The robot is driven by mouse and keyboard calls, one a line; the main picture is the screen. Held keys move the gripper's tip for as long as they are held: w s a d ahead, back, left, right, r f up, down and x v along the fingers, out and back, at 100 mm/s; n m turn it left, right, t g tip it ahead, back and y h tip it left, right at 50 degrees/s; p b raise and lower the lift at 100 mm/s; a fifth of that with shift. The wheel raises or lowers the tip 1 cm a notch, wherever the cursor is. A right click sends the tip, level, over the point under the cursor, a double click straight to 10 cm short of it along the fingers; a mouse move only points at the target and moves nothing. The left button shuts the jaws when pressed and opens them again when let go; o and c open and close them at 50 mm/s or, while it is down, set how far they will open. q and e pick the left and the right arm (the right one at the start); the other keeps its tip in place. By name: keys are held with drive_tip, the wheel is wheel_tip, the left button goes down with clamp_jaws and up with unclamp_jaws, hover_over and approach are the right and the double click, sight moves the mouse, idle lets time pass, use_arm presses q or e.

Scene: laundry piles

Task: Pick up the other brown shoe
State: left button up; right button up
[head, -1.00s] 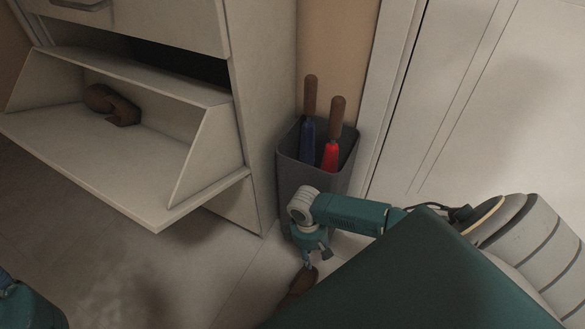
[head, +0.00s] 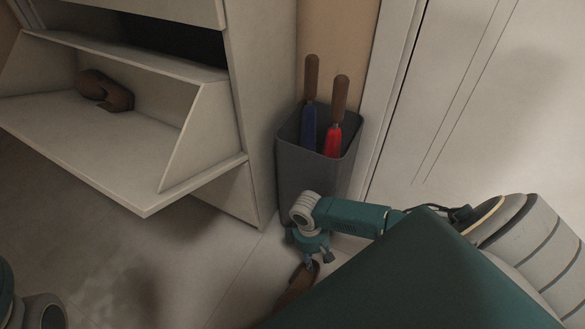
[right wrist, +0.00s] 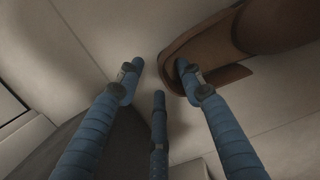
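One brown shoe (head: 298,288) lies on the floor in front of the grey bin, partly hidden by my right arm in the head view. It also shows at the upper right of the right wrist view (right wrist: 185,50). My right gripper (head: 316,258) is down at the shoe. In the right wrist view its blue fingers (right wrist: 155,78) are spread. One fingertip overlaps the shoe at its opening; the opposite one is over bare floor. I cannot tell whether they touch it. Another brown shoe (head: 105,91) sits in the open cabinet compartment. My left gripper is not visible.
The cabinet's tilted-open flap (head: 110,160) juts out at the left. The grey bin (head: 305,180) stands close behind my right gripper, holding a blue and a red item with brown handles. A white door (head: 490,110) is at the right. Floor (head: 170,260) is clear at centre left.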

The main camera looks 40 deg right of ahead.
clamp_jaws()
